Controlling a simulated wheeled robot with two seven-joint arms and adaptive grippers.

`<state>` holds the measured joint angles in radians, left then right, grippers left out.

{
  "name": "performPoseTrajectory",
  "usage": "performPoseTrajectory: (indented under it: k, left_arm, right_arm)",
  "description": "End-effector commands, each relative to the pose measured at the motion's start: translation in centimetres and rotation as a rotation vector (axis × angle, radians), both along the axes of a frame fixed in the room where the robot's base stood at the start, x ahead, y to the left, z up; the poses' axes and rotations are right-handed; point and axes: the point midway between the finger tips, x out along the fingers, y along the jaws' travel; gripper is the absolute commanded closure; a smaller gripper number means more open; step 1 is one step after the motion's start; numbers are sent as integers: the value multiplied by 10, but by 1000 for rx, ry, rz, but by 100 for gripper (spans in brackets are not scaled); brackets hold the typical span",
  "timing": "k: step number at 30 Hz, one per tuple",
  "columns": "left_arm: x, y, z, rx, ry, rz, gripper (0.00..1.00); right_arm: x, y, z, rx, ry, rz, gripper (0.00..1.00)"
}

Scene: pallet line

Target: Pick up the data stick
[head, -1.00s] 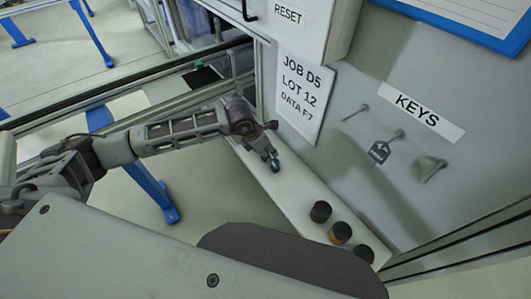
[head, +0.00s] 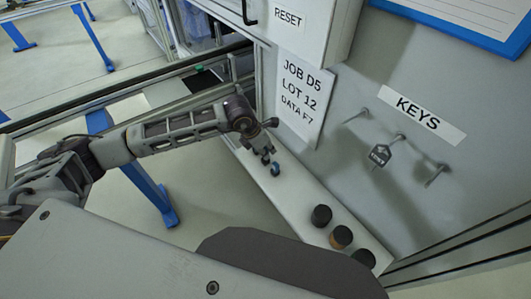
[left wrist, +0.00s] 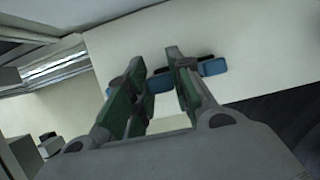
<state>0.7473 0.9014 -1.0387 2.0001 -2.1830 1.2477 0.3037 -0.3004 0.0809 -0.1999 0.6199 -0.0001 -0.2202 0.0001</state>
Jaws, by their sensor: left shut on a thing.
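My left gripper (head: 265,156) is over the far end of the narrow pale shelf, below the lettered sign. In the left wrist view its two green-sided fingers (left wrist: 160,75) are closed around a small blue-and-dark piece (left wrist: 158,83), which I take for a data stick. Another blue piece (left wrist: 213,67) shows just outside the right finger; whether it is a separate stick is hard to tell. In the head view a small blue piece (head: 275,169) shows beside the fingertips, close to the shelf top. The fingers hide part of these pieces. My right gripper is not in view.
Three short dark cylinders (head: 340,236) stand toward the near end of the shelf (head: 294,192). The wall behind carries the job sign (head: 300,95), a KEYS label (head: 422,113), pegs and a hanging dark tag (head: 380,154). The shelf between gripper and cylinders is clear.

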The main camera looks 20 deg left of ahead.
Motion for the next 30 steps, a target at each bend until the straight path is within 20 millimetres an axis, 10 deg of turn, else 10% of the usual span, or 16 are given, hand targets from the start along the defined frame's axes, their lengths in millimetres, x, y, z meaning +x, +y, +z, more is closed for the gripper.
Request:
performPoseTrajectory:
  k: [15, 30]
  left_arm:
    - [1, 0, 68, -1, -2, 0, 90]
    - [0, 0, 76, -1, -1, 0, 90]
  right_arm:
    - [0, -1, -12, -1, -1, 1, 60]
    - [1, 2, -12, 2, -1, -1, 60]
